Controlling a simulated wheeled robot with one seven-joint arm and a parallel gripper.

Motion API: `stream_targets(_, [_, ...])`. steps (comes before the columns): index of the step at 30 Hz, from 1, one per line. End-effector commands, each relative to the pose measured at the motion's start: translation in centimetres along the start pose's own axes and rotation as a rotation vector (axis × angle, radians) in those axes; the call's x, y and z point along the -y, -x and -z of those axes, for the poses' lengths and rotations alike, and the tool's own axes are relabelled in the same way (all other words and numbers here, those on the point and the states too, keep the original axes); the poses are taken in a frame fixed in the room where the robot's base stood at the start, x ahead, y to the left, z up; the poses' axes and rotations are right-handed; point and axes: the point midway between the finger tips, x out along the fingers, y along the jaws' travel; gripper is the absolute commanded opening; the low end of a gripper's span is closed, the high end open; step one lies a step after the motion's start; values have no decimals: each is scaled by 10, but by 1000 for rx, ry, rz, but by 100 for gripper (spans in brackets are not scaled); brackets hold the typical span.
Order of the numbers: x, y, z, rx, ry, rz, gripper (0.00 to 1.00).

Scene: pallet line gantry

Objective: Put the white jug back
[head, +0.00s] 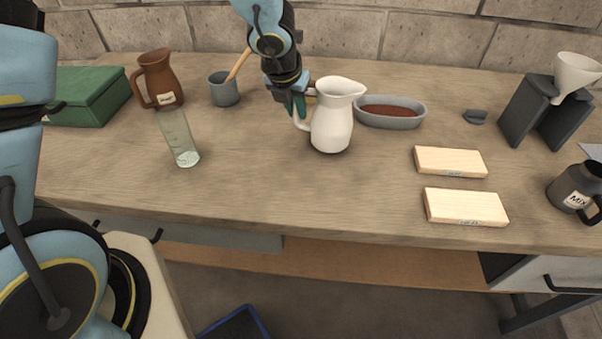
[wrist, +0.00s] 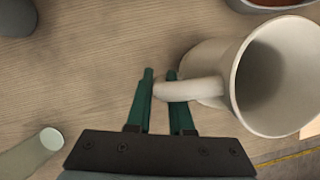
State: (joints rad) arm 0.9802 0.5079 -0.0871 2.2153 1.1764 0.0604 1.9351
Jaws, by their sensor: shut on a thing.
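The white jug (head: 332,122) is upright at the middle of the wooden bench, its handle toward the left. In the head view I cannot tell whether its base touches the bench. My gripper (head: 298,105) comes down from above at the jug's left side and is shut on its handle. In the wrist view, the green fingers of my gripper (wrist: 162,88) sit on both sides of the handle, and the jug's body and open mouth (wrist: 280,75) are to the right. Two pale wooden blocks with small labels, one (head: 450,161) behind the other (head: 466,207), lie to the right.
A grey oval dish (head: 391,122) is close behind the jug's right side. A dark mug (head: 573,187) and a white funnel on a dark stand (head: 530,108) are at right. The front middle is clear.

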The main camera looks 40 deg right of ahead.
Motion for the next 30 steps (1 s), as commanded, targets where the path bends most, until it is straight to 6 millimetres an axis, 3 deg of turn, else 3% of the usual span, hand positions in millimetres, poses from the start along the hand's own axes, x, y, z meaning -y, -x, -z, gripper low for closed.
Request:
stream_targets(20, [2, 6, -1, 11, -53, 25, 0])
stream_targets(30, [10, 43, 23, -8, -456, 196, 0])
